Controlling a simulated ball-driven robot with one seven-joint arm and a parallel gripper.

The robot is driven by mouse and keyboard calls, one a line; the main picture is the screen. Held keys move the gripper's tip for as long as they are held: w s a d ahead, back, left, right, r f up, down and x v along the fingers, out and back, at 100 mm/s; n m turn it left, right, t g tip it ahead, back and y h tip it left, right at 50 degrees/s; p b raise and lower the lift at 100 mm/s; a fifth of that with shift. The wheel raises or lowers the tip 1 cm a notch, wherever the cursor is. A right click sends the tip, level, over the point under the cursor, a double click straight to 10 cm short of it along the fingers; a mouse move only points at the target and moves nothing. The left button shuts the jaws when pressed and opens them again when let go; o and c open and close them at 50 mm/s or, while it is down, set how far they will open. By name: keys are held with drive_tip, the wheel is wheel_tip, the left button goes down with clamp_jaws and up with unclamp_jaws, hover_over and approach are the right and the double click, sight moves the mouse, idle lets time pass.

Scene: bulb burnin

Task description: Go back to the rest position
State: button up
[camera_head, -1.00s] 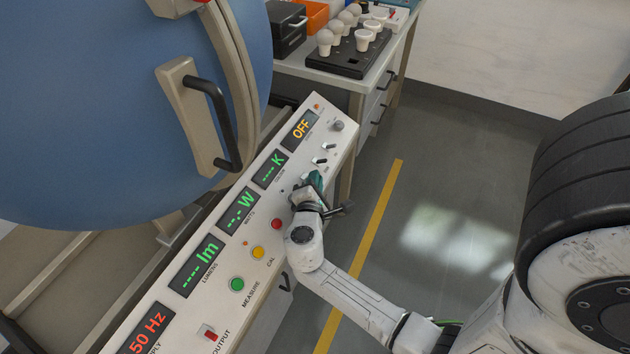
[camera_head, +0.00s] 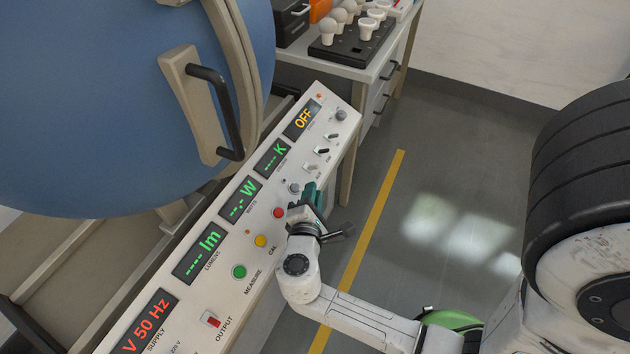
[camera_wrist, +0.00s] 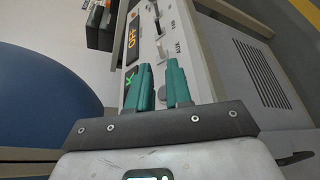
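My gripper (camera_head: 311,197) is in front of the sloped white control panel (camera_head: 196,319), near its row of knobs and toggle switches. In the wrist view, its two teal fingers (camera_wrist: 161,86) stand apart with a narrow gap and nothing between them. A grey knob (camera_wrist: 162,93) shows beyond that gap; I cannot tell whether a finger touches the panel. The panel carries the OFF display (camera_head: 301,119), a red button (camera_head: 279,212), a yellow button (camera_head: 261,241), a green button (camera_head: 239,272) and a red output switch (camera_head: 211,320).
A large blue sphere (camera_head: 90,100) with a black handle (camera_head: 222,110) stands at the left. A bench at the back holds a black tray (camera_head: 350,46) of several white bulbs. Grey floor with a yellow line (camera_head: 372,220) lies open to the right.

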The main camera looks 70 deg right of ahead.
drive_tip(key=shift+v, duration=0.9)
drive_tip(key=s+a+f+m+g+y+p, duration=0.1)
drive_tip(key=s+a+m+g+y+p, duration=0.2)
drive_tip(key=s+m+y, duration=0.35)
drive_tip(key=a+r+m+y+p, duration=0.1)
drive_tip(key=a+m+y+p, duration=0.2)
drive_tip(key=a+y, duration=0.5)
drive_tip(key=shift+s+a, duration=0.45)
drive_tip(key=shift+a, duration=0.35)
drive_tip(key=shift+r, duration=0.1)
